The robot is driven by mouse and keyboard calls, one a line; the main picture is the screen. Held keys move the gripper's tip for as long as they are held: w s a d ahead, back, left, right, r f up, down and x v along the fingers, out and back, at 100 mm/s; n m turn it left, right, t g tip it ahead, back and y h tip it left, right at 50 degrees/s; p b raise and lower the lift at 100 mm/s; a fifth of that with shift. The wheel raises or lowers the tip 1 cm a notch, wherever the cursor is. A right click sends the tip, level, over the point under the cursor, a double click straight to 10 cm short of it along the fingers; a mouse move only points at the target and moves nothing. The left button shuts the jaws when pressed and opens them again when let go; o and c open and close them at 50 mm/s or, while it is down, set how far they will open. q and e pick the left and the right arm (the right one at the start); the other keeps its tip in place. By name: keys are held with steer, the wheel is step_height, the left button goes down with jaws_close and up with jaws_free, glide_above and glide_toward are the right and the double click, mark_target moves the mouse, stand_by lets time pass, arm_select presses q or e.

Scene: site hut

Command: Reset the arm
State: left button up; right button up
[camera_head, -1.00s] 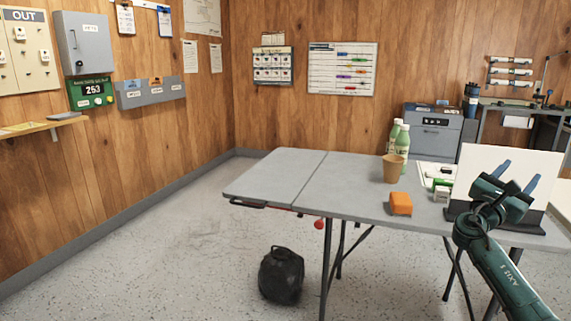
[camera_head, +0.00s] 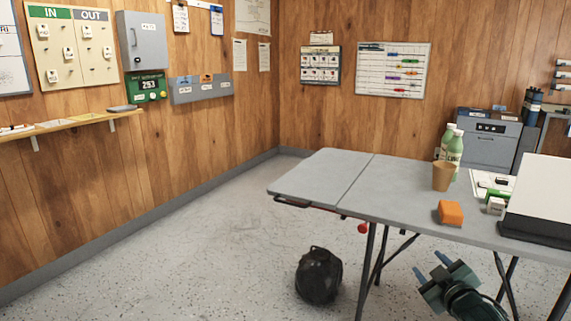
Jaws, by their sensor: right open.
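My right arm comes in from the bottom right. Its gripper (camera_head: 431,274) is open and empty, with its two blue fingertips pointing up and left. It shows in front of the floor, below the front edge of the grey folding table (camera_head: 318,177). My left gripper is not in view.
On the table are an orange block (camera_head: 450,212), a brown cup (camera_head: 442,176), green-white bottles (camera_head: 455,152) and a white panel on a dark base (camera_head: 540,200). A black bag (camera_head: 318,276) lies on the floor. The floor at left is clear.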

steer(key=s+a+f+g+y, duration=0.15)
steer(key=s+a+f, duration=0.25)
steer(key=s+a, duration=0.45)
steer(key=s+a+f+g+y, duration=0.1)
steer(key=s+a+f+y, duration=0.3)
steer(key=s+a, duration=0.45)
steer(key=s+a+r+m, duration=0.25)
steer(key=s+a, duration=0.45)
steer(key=s, duration=0.5)
arm_select(q)
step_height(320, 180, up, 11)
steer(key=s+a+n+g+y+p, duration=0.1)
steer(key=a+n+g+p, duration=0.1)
steer(key=p, duration=2.3)
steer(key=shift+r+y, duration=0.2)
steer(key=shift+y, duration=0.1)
arm_select(e)
step_height(320, 180, up, 12)
steer(key=s+d+m+g+h, duration=0.1)
steer(key=m+g, duration=0.1)
steer(key=g, duration=0.1)
steer(key=shift+d+f, duration=0.15)
steer(key=shift+d, duration=0.25)
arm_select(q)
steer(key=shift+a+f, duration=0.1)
arm_select(e)
steer(key=shift+s+f, duration=0.1)
